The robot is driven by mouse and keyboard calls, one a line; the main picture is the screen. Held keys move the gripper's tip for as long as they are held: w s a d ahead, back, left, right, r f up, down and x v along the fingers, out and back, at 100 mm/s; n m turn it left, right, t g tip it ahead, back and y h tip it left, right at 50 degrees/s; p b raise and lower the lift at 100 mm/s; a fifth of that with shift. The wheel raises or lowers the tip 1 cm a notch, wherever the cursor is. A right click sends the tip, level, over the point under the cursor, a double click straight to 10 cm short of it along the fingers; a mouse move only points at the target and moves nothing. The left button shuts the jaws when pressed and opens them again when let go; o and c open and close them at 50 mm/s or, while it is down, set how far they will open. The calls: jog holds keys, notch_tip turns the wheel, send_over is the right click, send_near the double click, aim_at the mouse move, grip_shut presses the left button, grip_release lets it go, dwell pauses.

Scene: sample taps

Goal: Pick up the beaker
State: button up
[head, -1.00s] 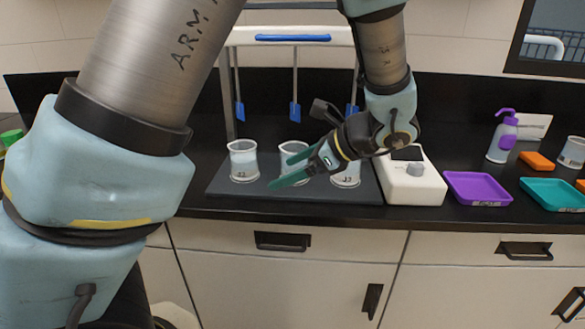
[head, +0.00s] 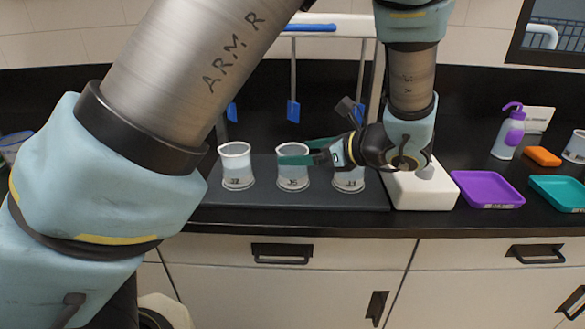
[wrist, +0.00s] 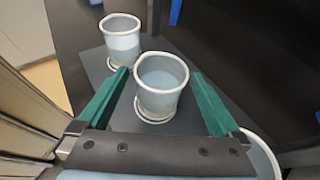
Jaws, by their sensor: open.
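Three clear beakers with pale liquid and dark markings stand upright in a row on a dark grey board (head: 270,201). The left beaker (head: 236,168) and middle beaker (head: 292,178) show well; the right beaker (head: 349,182) is partly hidden behind my gripper (head: 294,152). My gripper is open, with green fingers pointing left at the middle beaker's upper part. In the wrist view, the middle beaker (wrist: 160,98) lies between the spread fingers (wrist: 160,74), with visible gaps at both sides. The left beaker (wrist: 122,42) is beyond it, and the right beaker's rim (wrist: 262,158) is at lower right.
A white rack frame with hanging blue-tipped rods (head: 293,110) stands behind the beakers. The counter's front edge is close.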

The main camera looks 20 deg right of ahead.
aim_at(283, 151)
jog(key=shift+p+x, duration=1)
jog(key=shift+x, duration=1.95)
jog(key=shift+w+r, duration=0.1)
jog(key=shift+r, duration=0.05)
jog(key=c, duration=1.3)
jog(key=shift+c, duration=0.4)
jog(key=shift+d+r, duration=0.1)
